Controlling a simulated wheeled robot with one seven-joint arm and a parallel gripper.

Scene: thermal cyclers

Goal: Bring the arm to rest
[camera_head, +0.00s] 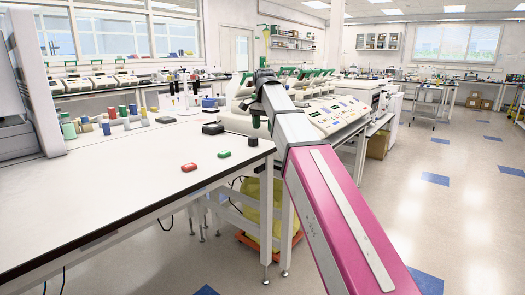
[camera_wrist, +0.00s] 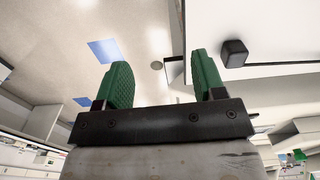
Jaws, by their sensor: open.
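My arm stretches forward from the lower right of the head view, over the aisle beside the near bench. My gripper is at its far end, small and partly hidden there. In the wrist view my gripper (camera_wrist: 162,68) shows two green fingers spread well apart, with nothing between them. Beyond the fingers are pale floor with blue tiles and the edge of a white bench.
Thermal cyclers (camera_head: 335,117) stand close behind the arm. A yellow bag (camera_head: 262,210) sits under the bench. The floor at right (camera_head: 455,215) is clear.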

